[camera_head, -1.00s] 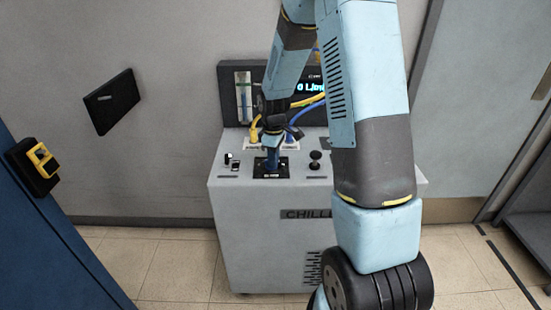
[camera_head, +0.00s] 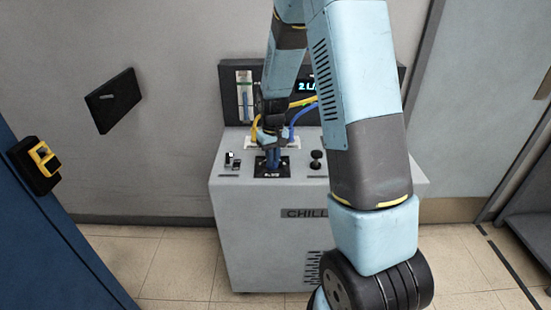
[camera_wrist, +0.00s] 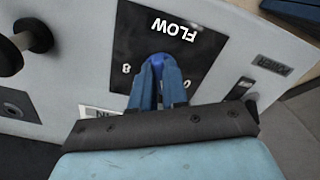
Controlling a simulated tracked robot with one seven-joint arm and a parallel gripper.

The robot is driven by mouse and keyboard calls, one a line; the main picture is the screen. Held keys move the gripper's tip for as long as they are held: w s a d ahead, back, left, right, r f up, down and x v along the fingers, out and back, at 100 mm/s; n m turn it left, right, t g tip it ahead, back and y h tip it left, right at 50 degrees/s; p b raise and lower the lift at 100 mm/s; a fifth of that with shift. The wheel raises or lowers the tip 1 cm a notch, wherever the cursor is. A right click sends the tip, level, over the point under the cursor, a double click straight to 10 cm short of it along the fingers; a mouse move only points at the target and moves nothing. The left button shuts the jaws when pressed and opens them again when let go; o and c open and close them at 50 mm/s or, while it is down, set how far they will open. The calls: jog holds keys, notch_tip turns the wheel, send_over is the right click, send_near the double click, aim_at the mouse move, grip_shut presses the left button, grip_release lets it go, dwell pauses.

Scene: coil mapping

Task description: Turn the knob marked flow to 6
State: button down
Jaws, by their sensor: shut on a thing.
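The flow knob is a blue knob (camera_wrist: 157,62) on a black plate marked FLOW (camera_wrist: 187,32) in the wrist view. My gripper (camera_wrist: 160,75) is shut on it, and its blue fingers hide most of the knob. An 8 and a 0 show on the plate; the other marks and the knob's pointer are hidden. In the head view my gripper (camera_head: 271,157) reaches down onto the black plate (camera_head: 284,168) on top of the grey chiller (camera_head: 240,200). The chiller's display (camera_head: 306,86) reads 2 L/ something, partly covered by my arm.
A black knob (camera_head: 316,159) stands to the right of the plate, and a small switch (camera_head: 232,157) to the left. A yellow hose (camera_head: 301,102) and a blue hose (camera_head: 297,122) run close behind my gripper. A blue cabinet (camera_head: 50,235) stands at the left.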

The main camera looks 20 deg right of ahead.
jog(key=m, duration=0.6)
jog(key=shift+w+a, duration=0.15)
jog(key=shift+a, duration=0.1)
jog(key=m, duration=0.4)
jog(key=shift+m, duration=0.3)
jog(key=shift+w+d+m, duration=0.1)
jog(key=shift+m, duration=0.9)
jog(key=c, duration=1.1)
grip_release()
jog(key=shift+c, duration=0.2)
jog(key=shift+r, duration=0.1)
notch_tip(320, 180, up, 14)
jog(key=shift+f, duration=0.25)
